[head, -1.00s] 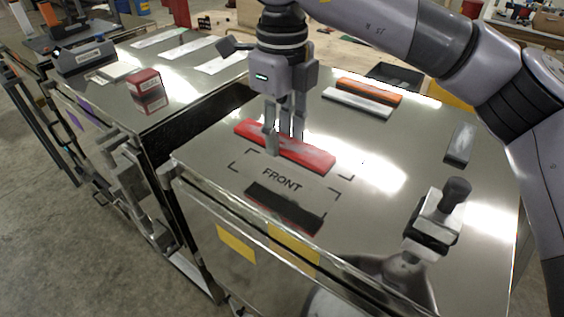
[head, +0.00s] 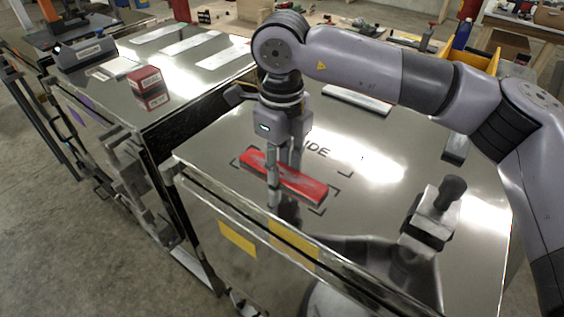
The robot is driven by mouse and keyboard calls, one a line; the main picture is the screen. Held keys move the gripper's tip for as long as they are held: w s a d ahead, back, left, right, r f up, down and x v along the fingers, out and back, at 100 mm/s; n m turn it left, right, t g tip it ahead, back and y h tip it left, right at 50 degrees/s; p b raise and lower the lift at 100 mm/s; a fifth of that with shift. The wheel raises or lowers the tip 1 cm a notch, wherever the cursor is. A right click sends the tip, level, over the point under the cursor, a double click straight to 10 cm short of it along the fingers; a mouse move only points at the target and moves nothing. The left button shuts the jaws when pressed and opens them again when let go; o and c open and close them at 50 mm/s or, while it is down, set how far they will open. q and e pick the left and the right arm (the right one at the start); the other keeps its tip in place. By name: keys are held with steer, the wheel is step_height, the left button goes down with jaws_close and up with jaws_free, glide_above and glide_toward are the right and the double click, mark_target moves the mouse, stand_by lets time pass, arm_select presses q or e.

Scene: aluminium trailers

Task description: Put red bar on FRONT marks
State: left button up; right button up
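The red bar (head: 314,190) lies at a slant over the FRONT marks (head: 349,174), on or very close to the shiny metal top. Dark corner brackets show around its ends, and it covers the word FRONT. My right gripper (head: 282,182) points straight down at the bar's middle, with one finger in front of it and the others behind. It looks shut on the bar, though the contact is partly hidden. My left gripper is not in view.
A metal block with a black knob (head: 437,208) stands at the right of the top. A grey bar (head: 357,100) lies behind my arm and a small dark bar (head: 455,148) at the right. A red box (head: 148,88) sits on the left trailer.

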mark_target(282, 172)
steer(key=o, duration=0.5)
steer(key=shift+r+p, duration=0.2)
steer(key=shift+p, duration=0.15)
steer(key=shift+r, duration=0.35)
steer(key=shift+r+b, duration=1.25)
steer(key=shift+r, duration=4.35)
